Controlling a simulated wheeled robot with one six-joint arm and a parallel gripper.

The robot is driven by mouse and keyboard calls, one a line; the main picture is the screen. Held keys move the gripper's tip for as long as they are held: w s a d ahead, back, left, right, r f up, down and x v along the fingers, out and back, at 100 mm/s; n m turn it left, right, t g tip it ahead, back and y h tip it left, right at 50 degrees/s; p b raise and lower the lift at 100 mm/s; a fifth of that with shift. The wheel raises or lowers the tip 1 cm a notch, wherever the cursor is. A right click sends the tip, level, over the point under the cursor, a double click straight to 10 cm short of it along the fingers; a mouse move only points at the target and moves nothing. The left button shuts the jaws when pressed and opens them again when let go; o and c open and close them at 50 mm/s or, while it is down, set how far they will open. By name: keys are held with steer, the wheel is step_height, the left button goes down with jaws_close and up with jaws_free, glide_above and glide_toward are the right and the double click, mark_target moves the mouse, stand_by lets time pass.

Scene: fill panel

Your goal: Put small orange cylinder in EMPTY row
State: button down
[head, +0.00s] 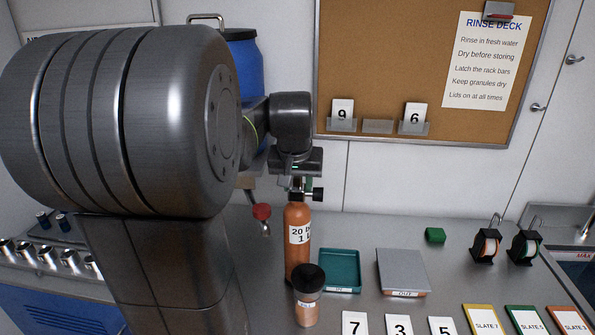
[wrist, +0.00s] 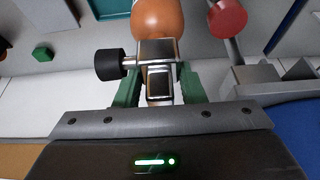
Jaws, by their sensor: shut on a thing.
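The small orange cylinder (head: 297,250) stands upright in the head view, with a white label partly reading "20" and "1" and a black knob on its valve. My gripper (head: 300,182) is above it, shut on the valve at its top. In the wrist view my gripper's green fingers (wrist: 158,88) sit on both sides of the metal valve, and the cylinder's orange shoulder (wrist: 158,18) shows beyond. A dark-lidded jar hides part of the cylinder's base, so I cannot tell whether it touches the counter. No row marked EMPTY is readable.
The dark-lidded jar (head: 307,300) stands in front of the cylinder. A red-knobbed lever (head: 262,212) is close on its left. A teal tray (head: 341,254) and a grey OUT tray (head: 405,258) lie to the right. Number cards (head: 399,325) line the front. A metal-socketed rack (head: 45,255) is far left.

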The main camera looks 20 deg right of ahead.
steer(key=shift+f, duration=0.1)
stand_by(0.3)
steer(key=c, duration=0.9)
jaws_free()
steer(key=shift+s+f, duration=0.1)
steer(key=shift+f, duration=0.05)
